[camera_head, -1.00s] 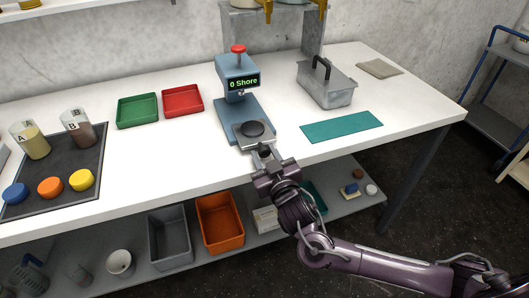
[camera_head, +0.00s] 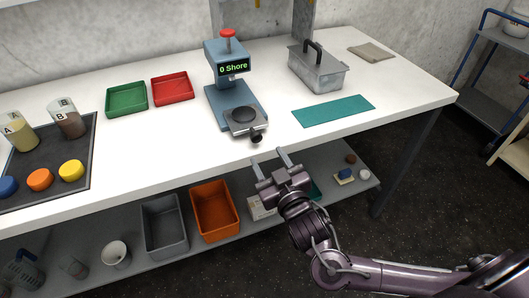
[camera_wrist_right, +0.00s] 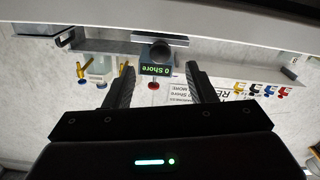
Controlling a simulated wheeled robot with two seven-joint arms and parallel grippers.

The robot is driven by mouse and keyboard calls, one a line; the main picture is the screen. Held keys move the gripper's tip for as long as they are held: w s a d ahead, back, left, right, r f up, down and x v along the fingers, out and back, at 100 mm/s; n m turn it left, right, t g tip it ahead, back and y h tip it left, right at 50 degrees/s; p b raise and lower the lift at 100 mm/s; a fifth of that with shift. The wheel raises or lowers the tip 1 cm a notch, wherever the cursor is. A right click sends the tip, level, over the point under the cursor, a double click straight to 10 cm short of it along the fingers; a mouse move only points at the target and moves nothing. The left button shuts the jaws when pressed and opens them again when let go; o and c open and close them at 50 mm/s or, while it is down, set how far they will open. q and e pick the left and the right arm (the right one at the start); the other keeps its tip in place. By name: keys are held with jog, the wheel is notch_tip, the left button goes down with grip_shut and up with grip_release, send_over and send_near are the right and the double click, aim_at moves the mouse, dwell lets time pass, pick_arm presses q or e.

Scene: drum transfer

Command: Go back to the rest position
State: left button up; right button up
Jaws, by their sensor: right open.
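My right gripper (camera_head: 270,163) is open and empty, just off the front edge of the white table (camera_head: 165,145), in front of the blue device. Its two fingers also show apart in the right wrist view (camera_wrist_right: 161,88). The blue device (camera_head: 228,75) has a red knob on top and a display reading "0 Shore". A drawer-like plate with a dark round pad (camera_head: 243,115) sits at its base, with a dark knob (camera_head: 256,138) at the front. The gripper is apart from that knob. My left gripper is not in view.
A green tray (camera_head: 127,111) and a red tray (camera_head: 190,92) stand left of the device. A grey metal box (camera_head: 327,78) and a teal mat (camera_head: 312,116) lie right of it. A dark mat with jars and coloured discs is at left. The lower shelf holds an orange bin (camera_head: 235,230).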

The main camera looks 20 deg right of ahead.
jog(key=shift+s, duration=0.1)
dwell(0.4)
jog(key=w+d+f+n+g+h+p, duration=0.1)
jog(key=d+f+g, duration=0.25)
jog(key=f, duration=0.85)
jog(key=d+f+g+h, duration=0.15)
jog(key=d+f, duration=0.25)
jog(key=f, duration=0.9)
jog(key=s+d+f+g, duration=0.2)
jog(key=s+f, duration=0.3)
jog(key=f, duration=0.3)
jog(key=s+d+f+g, duration=0.25)
jog(key=s+f, duration=0.25)
jog(key=f, duration=0.3)
jog(key=s+a+f+g, duration=0.2)
jog(key=s+f, duration=0.3)
jog(key=s, duration=0.5)
jog(key=s+a+f+g+y+p, duration=0.1)
jog(key=s+f, duration=0.4)
jog(key=s, duration=0.5)
jog(key=s+a+f+m+g+y, duration=0.1)
jog(key=s+a+f+g, duration=0.3)
jog(key=s, duration=0.6)
jog(key=shift+f, duration=0.5)
